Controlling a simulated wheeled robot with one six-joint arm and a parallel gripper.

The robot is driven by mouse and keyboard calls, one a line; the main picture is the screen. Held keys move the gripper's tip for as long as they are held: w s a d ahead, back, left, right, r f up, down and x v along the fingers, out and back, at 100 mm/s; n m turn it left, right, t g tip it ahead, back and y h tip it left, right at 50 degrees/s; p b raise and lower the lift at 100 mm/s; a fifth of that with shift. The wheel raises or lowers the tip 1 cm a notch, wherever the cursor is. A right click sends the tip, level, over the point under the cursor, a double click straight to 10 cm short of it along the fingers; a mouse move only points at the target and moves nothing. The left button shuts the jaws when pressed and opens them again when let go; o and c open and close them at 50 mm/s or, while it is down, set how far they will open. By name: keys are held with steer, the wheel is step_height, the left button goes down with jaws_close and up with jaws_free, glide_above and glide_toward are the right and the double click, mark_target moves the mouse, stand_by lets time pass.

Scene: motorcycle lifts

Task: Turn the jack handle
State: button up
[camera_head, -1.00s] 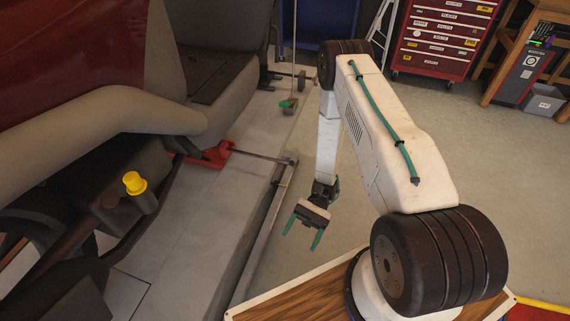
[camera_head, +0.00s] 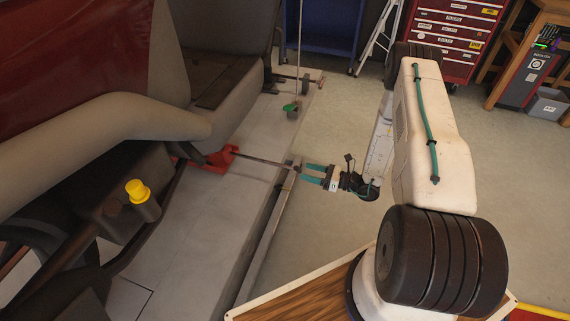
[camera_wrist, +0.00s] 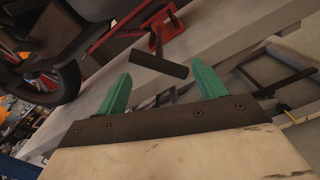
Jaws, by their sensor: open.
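The red jack (camera_head: 222,157) sits on the grey lift platform, partly under the vehicle. Its thin dark handle rod (camera_head: 260,162) runs right, past the platform edge. In the wrist view the jack (camera_wrist: 135,28) is at the top, and the handle's dark crossbar (camera_wrist: 158,65) lies slanted between and just beyond my fingertips. My gripper (camera_head: 303,172) is open, its two green fingers pointing left at the handle's end. In the wrist view my gripper (camera_wrist: 161,74) is empty, with a finger toward each end of the crossbar. Whether either finger touches it I cannot tell.
The grey lift platform (camera_head: 185,225) and its side rail (camera_head: 262,245) lie left of my gripper. The vehicle with a yellow cap (camera_head: 137,190) stands over it. A small green-topped item (camera_head: 292,107) sits farther back. The floor on the right is clear up to the red tool cabinet (camera_head: 455,35).

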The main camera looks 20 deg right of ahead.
mark_target(288, 166)
steer(key=x, duration=0.8)
steer(key=shift+a, duration=0.35)
